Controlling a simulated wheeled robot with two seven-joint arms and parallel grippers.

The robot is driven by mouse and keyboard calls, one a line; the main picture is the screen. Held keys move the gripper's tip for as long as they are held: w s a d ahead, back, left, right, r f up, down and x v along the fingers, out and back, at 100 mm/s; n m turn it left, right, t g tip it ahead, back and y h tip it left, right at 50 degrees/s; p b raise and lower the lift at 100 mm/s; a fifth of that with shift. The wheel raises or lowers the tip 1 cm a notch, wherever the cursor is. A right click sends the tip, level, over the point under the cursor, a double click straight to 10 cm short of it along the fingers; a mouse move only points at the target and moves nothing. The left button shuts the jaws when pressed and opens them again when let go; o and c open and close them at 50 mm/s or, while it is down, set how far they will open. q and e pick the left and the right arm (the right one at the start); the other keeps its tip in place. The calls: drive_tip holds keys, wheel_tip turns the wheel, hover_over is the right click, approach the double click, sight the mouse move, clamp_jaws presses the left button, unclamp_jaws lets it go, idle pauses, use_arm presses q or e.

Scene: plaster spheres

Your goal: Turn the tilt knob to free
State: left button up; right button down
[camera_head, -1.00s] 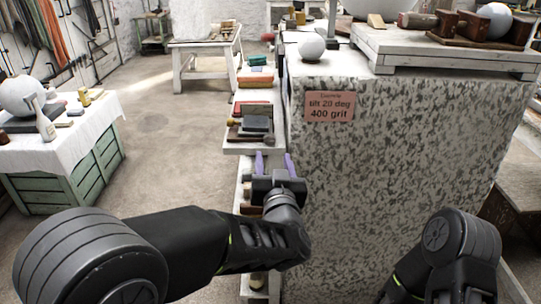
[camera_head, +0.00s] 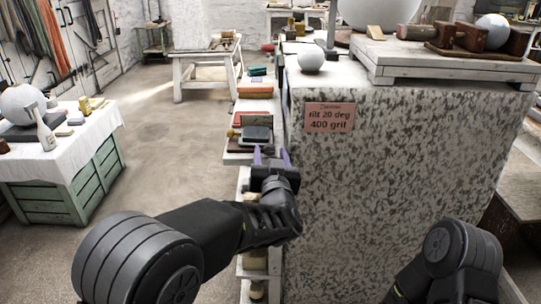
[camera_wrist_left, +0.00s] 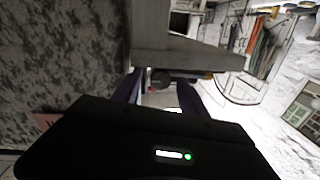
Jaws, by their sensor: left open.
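My left gripper (camera_head: 271,155) is open, with its two purple fingers pointing away from me beside the left side of the speckled block (camera_head: 400,180). Nothing shows held between them. In the left wrist view the open fingers of my gripper (camera_wrist_left: 158,85) stand either side of a small dark round thing (camera_wrist_left: 160,78) under a grey slab edge (camera_wrist_left: 190,50); I cannot tell whether it is the tilt knob. No knob marked free is readable. My right gripper is out of view.
A small white sphere (camera_head: 311,60) sits on the block's top, near a pale wooden platform (camera_head: 450,68). Shelves with several sanding blocks (camera_head: 256,134) run along the block's left side. A cloth-covered table (camera_head: 80,150) stands at the left. The floor between is clear.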

use_arm(q)
drive_tip(key=shift+c, duration=0.2)
clamp_jaws()
idle(0.4)
